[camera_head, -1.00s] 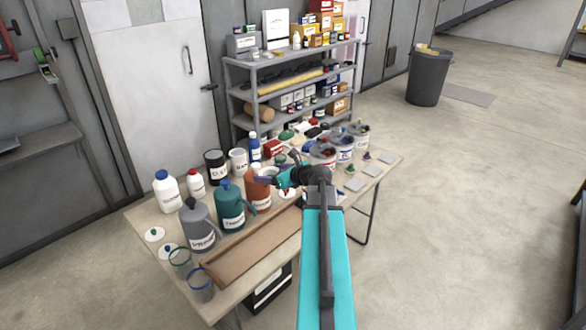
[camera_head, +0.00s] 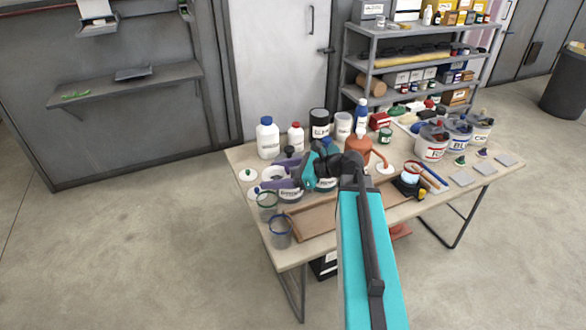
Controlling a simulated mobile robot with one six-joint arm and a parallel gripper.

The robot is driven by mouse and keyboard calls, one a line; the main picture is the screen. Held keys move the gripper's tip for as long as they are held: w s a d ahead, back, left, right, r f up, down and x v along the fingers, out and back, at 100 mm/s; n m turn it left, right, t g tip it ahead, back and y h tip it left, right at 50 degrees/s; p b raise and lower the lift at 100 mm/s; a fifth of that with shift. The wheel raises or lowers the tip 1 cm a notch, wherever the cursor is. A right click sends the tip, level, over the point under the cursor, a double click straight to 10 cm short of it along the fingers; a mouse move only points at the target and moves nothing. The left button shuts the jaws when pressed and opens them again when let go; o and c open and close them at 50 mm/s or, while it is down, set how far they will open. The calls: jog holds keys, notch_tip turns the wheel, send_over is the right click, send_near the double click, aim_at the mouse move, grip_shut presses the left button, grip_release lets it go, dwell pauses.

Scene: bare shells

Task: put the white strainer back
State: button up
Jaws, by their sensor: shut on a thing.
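My gripper (camera_head: 278,176), with purple fingers, is above the left part of the table. It is shut on a pale, white-rimmed round thing, seemingly the white strainer (camera_head: 270,173); its lower part is hard to make out. A green-rimmed strainer (camera_head: 267,200) and a blue-rimmed strainer (camera_head: 280,233) stand at the table's front left, just below the gripper in the picture. My arm and gripper partly hide the grey and teal jugs.
The table (camera_head: 405,212) holds a brown tray (camera_head: 312,222), a white bottle (camera_head: 267,140), an orange jug (camera_head: 360,150) and labelled buckets (camera_head: 432,145). White lids (camera_head: 248,176) lie at the left edge. A loaded shelf (camera_head: 375,65) stands behind. Floor in front is clear.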

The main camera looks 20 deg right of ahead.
jog(key=a+f+n+g+b, duration=0.1)
jog(key=a+f+b, duration=0.2)
jog(key=f+b, duration=0.2)
jog(key=shift+s+f+y, duration=0.4)
jog(key=shift+f, duration=0.05)
jog(key=shift+a, duration=0.1)
